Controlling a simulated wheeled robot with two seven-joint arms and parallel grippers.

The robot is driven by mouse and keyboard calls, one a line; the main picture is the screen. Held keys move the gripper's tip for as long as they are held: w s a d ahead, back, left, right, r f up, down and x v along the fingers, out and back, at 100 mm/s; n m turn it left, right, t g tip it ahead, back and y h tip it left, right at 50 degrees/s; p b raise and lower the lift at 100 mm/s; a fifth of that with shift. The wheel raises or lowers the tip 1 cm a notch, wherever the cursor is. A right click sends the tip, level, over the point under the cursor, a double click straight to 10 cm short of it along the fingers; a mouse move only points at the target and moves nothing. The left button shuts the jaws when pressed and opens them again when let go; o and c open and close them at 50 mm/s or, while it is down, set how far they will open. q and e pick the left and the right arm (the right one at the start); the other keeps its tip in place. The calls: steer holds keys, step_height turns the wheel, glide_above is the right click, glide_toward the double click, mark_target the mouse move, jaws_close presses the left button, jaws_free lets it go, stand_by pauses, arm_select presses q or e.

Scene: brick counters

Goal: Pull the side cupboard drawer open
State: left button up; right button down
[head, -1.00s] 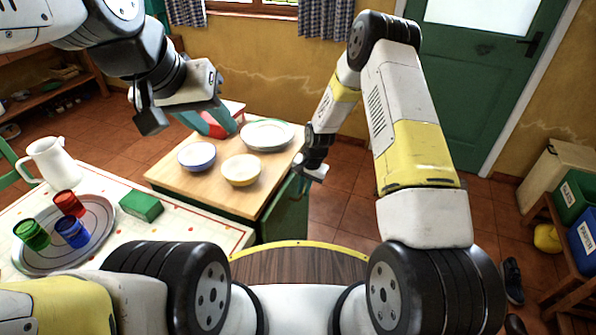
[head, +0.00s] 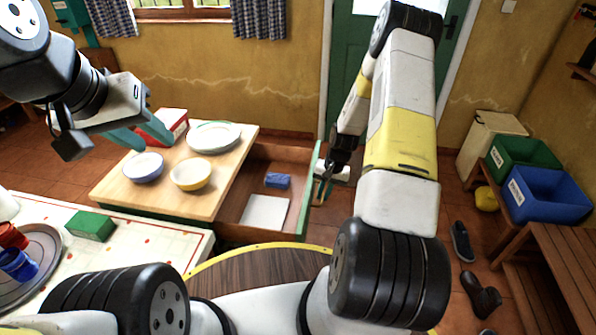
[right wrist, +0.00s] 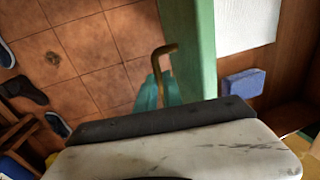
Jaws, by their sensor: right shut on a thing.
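The side cupboard (head: 142,201) has a light wood top. Its drawer (head: 228,204) stands pulled out to the right, with its inside in plain view. The drawer has a green front (head: 312,190), which also shows edge-on in the right wrist view (right wrist: 196,45). A white flat item (head: 265,212) and a blue block (head: 277,181) lie in the drawer. My right gripper (head: 322,190) is at the outer side of the front, its teal fingers (right wrist: 160,92) shut on the brass handle (right wrist: 163,56). My left gripper (head: 142,135) is open and empty above the cupboard's far left part.
A blue-rimmed bowl (head: 143,167), a yellow bowl (head: 191,174), plates (head: 214,137) and a red box (head: 170,124) stand on the cupboard. A table (head: 150,243) with a green box (head: 90,226) is at front left. Shoes (head: 461,241) lie on the floor at right.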

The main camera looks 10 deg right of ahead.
steer(key=shift+s+d, duration=0.2)
steer(key=shift+d, duration=0.35)
steer(key=shift+s+d, duration=0.2)
steer(key=shift+d, duration=0.3)
steer(key=c, duration=1.5)
jaws_free()
steer(key=shift+s+d+r, duration=0.1)
steer(key=shift+d+r, duration=0.1)
steer(key=shift+r, duration=1.1)
steer(key=shift+s+d+r, duration=0.1)
steer(key=shift+d+r, duration=0.15)
steer(key=shift+r, duration=1)
steer(key=shift+s+d+r, duration=0.1)
steer(key=shift+d+r, duration=0.1)
steer(key=shift+r, duration=1.1)
